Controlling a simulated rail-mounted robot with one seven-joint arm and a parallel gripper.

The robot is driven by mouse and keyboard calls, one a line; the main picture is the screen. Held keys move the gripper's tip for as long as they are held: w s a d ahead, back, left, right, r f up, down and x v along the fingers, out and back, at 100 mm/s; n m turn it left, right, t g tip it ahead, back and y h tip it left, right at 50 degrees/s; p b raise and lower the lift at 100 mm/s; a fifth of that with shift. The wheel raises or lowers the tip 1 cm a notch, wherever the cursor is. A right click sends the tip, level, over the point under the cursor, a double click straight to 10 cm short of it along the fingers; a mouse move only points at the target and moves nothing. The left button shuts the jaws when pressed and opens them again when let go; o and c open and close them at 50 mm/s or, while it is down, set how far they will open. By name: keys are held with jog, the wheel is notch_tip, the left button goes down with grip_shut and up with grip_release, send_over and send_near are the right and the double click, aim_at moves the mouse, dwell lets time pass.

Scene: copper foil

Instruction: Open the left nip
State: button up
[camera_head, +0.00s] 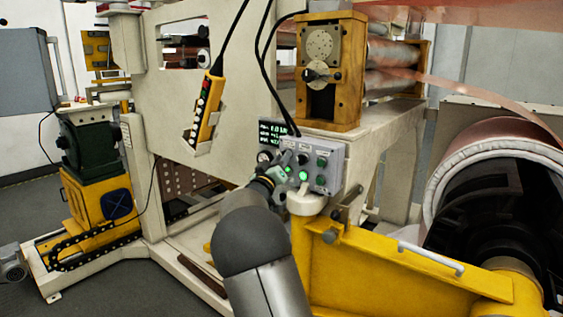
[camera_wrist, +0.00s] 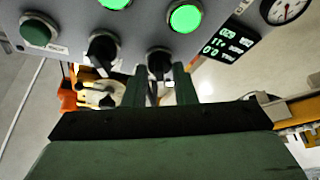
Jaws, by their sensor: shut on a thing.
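A grey control box (camera_head: 331,150) carries lit and unlit green buttons and black selector knobs. In the wrist view the grey panel (camera_wrist: 140,22) shows two black knobs side by side. My gripper (camera_wrist: 162,82) has its green fingers on either side of the knob (camera_wrist: 158,60) nearer the gauge and is shut on it. The other black knob (camera_wrist: 103,47) stands free beside the fingers. In the head view my gripper (camera_head: 279,174) reaches the box's lower left side, where it hides part of the panel. The knob labels are too small to read.
A lit green button (camera_wrist: 186,18) and an unlit one (camera_wrist: 38,32) are close to the fingers. A digital display (camera_head: 271,133) and gauge (camera_head: 264,156) adjoin the box. A yellow pendant (camera_head: 207,108) hangs nearby. A yellow machine arm (camera_head: 400,265) lies at the lower right.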

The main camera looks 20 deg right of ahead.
jog(key=shift+w+a+m+g+h+b, duration=0.1)
jog(key=shift+m+g+h+b, duration=0.9)
jog(key=shift+m, duration=1.8)
jog(key=shift+w+m+g+h+b, duration=0.2)
jog(key=shift+m+g+b, duration=0.5)
jog(key=shift+m+g, duration=1.45)
jog(key=shift+a+m+g+h+b, duration=0.1)
jog(key=shift+m+g+h+b, duration=0.6)
jog(key=shift+m, duration=2.75)
jog(key=o, duration=0.6)
